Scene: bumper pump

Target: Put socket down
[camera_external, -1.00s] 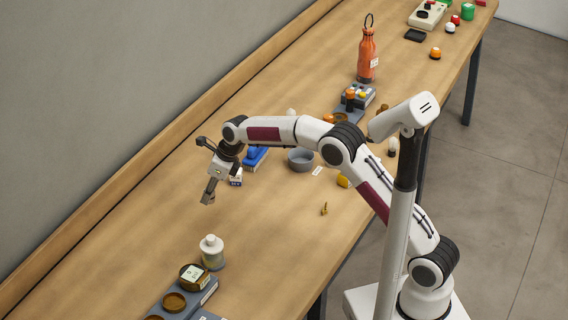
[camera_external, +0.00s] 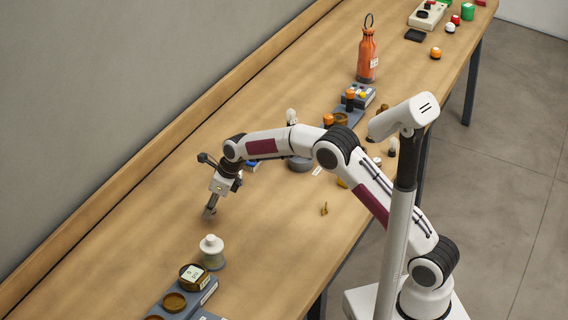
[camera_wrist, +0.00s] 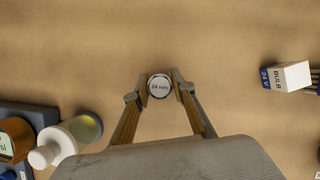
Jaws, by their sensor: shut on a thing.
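The socket (camera_wrist: 160,87) is a small round metal piece with "24 mm" on its pale end face, seen between the fingertips in the wrist view. My gripper (camera_wrist: 160,88) is shut on it, one finger on each side. In the external view my gripper (camera_external: 209,213) points down, low over the wooden table (camera_external: 130,215), behind the white-capped bottle. The socket is too small there to tell whether it touches the table.
A bottle with a white cap (camera_external: 212,252) stands close by; it also shows in the wrist view (camera_wrist: 70,138). A bulb box (camera_wrist: 285,77) lies to the right in the wrist view. Table around the socket is clear.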

